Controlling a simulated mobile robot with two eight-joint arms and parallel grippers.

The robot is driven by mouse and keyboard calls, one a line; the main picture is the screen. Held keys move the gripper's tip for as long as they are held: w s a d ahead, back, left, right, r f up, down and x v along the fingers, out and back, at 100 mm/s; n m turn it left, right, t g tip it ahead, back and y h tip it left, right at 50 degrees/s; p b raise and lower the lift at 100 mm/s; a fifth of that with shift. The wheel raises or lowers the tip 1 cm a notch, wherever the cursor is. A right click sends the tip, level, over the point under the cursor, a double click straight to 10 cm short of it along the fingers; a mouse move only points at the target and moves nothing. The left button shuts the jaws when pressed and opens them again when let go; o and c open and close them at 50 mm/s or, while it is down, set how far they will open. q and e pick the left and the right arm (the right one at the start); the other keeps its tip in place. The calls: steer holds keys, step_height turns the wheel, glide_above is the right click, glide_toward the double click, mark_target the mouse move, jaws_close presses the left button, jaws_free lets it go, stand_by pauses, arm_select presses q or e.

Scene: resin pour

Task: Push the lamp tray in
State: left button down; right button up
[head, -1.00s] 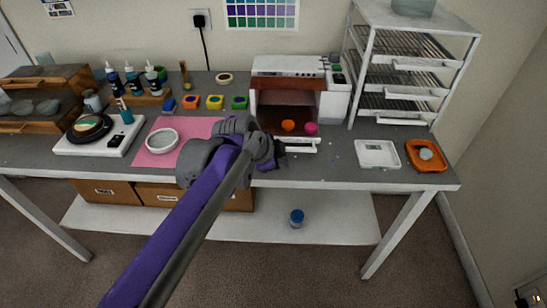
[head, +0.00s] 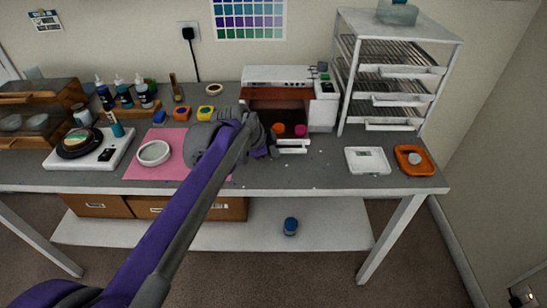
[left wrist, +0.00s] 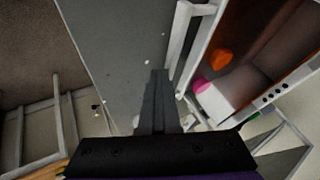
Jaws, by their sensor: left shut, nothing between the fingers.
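The curing lamp (head: 272,76) is a white box with a reddish inside at the back of the bench. Its tray (head: 293,150) stands partly out of the front, with an orange piece (head: 277,129) and a pink piece (head: 300,131) on it. My left gripper (head: 272,152) is shut and empty, just in front of the tray's left part; the arm hides some of it. In the left wrist view the shut fingers (left wrist: 158,85) are beside the tray's white front (left wrist: 180,42). I cannot tell whether they touch. My right gripper is out of view.
A white scale (head: 368,161) and an orange tray with a cup (head: 402,168) lie to the right. A wire rack (head: 343,90) stands beside the lamp. A pink mat (head: 140,172) with a white ring dish (head: 154,153) is left of my gripper.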

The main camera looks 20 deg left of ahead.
mark_target(276, 129)
arm_select(q)
steer(key=w+a+p, duration=0.1)
steer(key=w, duration=0.2)
steer(key=w+a+p, duration=0.1)
steer(key=w, duration=0.2)
steer(key=w+p, duration=0.1)
steer(key=w, duration=0.2)
steer(key=shift+w+a, duration=0.35)
steer(key=shift+a, duration=0.05)
steer(key=shift+w+a, duration=0.1)
steer(key=shift+w, duration=0.15)
steer(key=shift+r, duration=0.1)
